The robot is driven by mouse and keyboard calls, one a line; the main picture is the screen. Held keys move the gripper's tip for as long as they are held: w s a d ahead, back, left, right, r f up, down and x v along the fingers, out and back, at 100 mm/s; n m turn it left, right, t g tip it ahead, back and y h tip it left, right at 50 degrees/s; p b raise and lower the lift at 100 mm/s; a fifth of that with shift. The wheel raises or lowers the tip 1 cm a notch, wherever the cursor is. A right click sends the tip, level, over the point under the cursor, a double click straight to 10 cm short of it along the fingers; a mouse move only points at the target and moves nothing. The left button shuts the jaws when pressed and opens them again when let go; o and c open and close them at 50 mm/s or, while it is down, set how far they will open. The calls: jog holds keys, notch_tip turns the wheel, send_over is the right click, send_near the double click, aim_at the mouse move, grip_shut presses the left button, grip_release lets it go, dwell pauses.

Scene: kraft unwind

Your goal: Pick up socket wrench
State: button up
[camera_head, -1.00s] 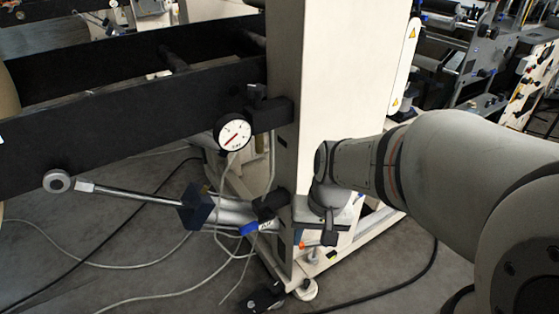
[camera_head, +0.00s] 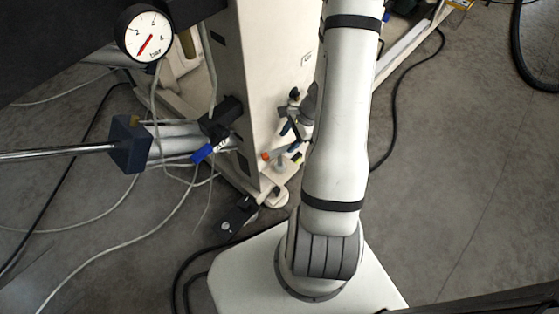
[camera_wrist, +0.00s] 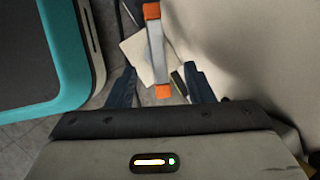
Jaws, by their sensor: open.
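My gripper (camera_wrist: 160,88) is open in the wrist view, with its two dark blue fingers spread apart. Between and beyond the fingers is a slim grey metal bar with orange ends (camera_wrist: 157,45). Its near end shows between the fingertips; I cannot tell for sure whether it is the socket wrench. Nothing is clearly held. In the head view, my arm hides most of the gripper, and a small orange spot (camera_head: 265,156) shows at the foot of the pale machine column.
A teal-edged dark panel (camera_wrist: 70,60) fills the left of the wrist view, and a pale surface (camera_wrist: 250,45) the right. The head view shows a pressure gauge (camera_head: 146,33), a metal rod with a dark block (camera_head: 130,145), and loose cables on the floor. Floor at the right is mostly clear.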

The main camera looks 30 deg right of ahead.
aim_at(280, 150)
jog(key=b+x, duration=0.1)
jog(key=x, duration=0.2)
jog(key=b+x, duration=0.2)
jog(key=x, duration=0.1)
jog(key=shift+s+a+f, duration=0.1)
jog(key=shift+a+f, duration=0.15)
jog(key=shift+a, duration=0.15)
jog(key=shift+c, duration=0.6)
jog(key=shift+r, duration=0.1)
grip_shut()
